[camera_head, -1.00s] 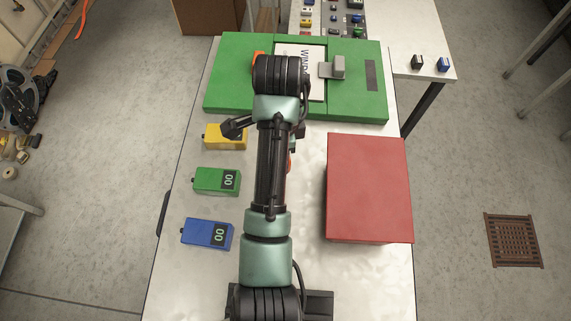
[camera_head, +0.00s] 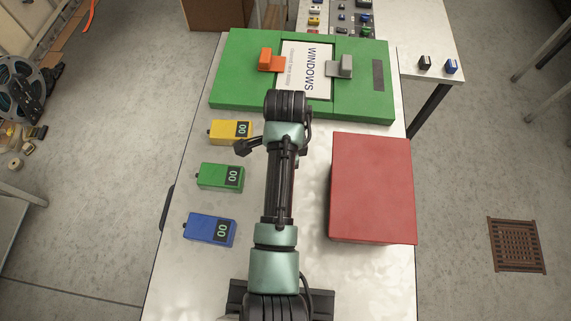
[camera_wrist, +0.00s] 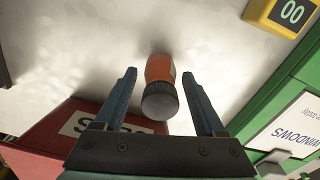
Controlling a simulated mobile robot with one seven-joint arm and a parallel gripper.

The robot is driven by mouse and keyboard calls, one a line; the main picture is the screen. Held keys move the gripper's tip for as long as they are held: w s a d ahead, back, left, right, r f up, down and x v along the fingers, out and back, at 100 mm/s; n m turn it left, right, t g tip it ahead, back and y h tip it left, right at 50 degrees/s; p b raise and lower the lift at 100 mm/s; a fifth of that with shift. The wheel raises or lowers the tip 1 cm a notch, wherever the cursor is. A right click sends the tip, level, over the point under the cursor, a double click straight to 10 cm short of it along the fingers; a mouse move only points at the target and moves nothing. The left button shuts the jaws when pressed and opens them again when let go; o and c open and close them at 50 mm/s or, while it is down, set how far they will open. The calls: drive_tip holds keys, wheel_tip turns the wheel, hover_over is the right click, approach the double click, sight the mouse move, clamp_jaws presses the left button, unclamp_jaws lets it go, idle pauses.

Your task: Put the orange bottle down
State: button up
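The orange bottle (camera_wrist: 160,69) with its dark ribbed cap (camera_wrist: 160,101) shows in the wrist view, cap toward the camera. It appears to stand on the pale tabletop. My gripper (camera_wrist: 159,73) is open, one finger on each side of the bottle, with a visible gap on both sides. In the head view my arm hides the bottle, and my fingertips cannot be made out there.
A red box (camera_head: 372,190) stands right of my arm. Yellow (camera_head: 230,131), green (camera_head: 219,177) and blue (camera_head: 210,229) boxes with "00" displays line the left. A green case (camera_head: 240,75) with orange and grey handles lies at the back.

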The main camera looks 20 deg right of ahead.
drive_tip(key=shift+o, duration=0.3)
drive_tip(key=shift+r, duration=0.1)
wheel_tip(320, 180, up, 5)
drive_tip(key=shift+w+b, duration=0.1)
drive_tip(key=shift+b, duration=0.65)
wheel_tip(320, 180, up, 7)
drive_tip(key=p, duration=0.6)
drive_tip(key=shift+r, duration=0.1)
